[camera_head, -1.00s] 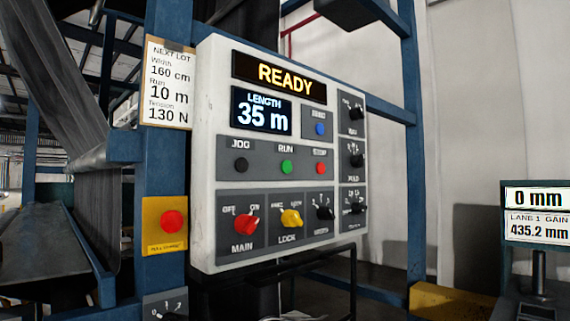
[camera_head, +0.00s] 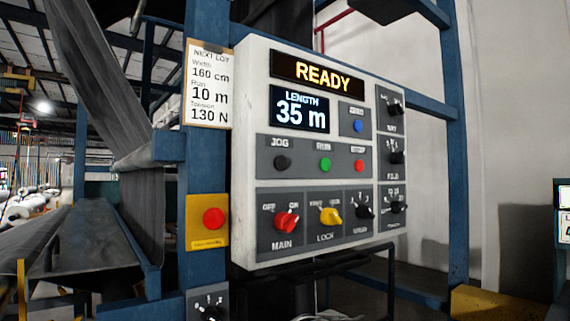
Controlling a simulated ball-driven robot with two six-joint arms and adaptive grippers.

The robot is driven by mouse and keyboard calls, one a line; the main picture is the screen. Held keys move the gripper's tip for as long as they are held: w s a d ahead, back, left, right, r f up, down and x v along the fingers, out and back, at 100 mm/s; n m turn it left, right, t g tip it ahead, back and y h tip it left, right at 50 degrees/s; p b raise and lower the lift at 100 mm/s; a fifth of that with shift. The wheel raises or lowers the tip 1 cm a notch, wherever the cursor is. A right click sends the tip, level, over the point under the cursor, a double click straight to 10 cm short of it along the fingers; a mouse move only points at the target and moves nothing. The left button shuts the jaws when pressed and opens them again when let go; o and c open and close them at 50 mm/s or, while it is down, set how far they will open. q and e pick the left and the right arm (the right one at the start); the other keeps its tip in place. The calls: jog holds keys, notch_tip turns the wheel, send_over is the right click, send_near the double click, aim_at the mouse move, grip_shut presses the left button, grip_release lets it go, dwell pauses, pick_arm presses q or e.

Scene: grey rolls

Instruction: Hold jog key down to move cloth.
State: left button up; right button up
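The white control panel (camera_head: 246,170) stands in the middle of the head view, mounted by a blue frame. Its jog key (camera_head: 282,162) is a round black button under the JOG label, left of a green RUN button (camera_head: 325,164) and a red stop button (camera_head: 359,165). The top display (camera_head: 316,75) reads READY and the length display (camera_head: 300,109) reads 35 m. Dark grey cloth (camera_head: 95,85) runs down at the left over the machine. Neither gripper is in view, and nothing touches the jog key.
A red MAIN switch (camera_head: 286,221) and yellow LOCK switch (camera_head: 330,216) sit low on the panel. A red mushroom button (camera_head: 213,219) on a yellow plate and a lot note (camera_head: 209,85) are on the blue post. A black rail (camera_head: 350,256) runs below the panel.

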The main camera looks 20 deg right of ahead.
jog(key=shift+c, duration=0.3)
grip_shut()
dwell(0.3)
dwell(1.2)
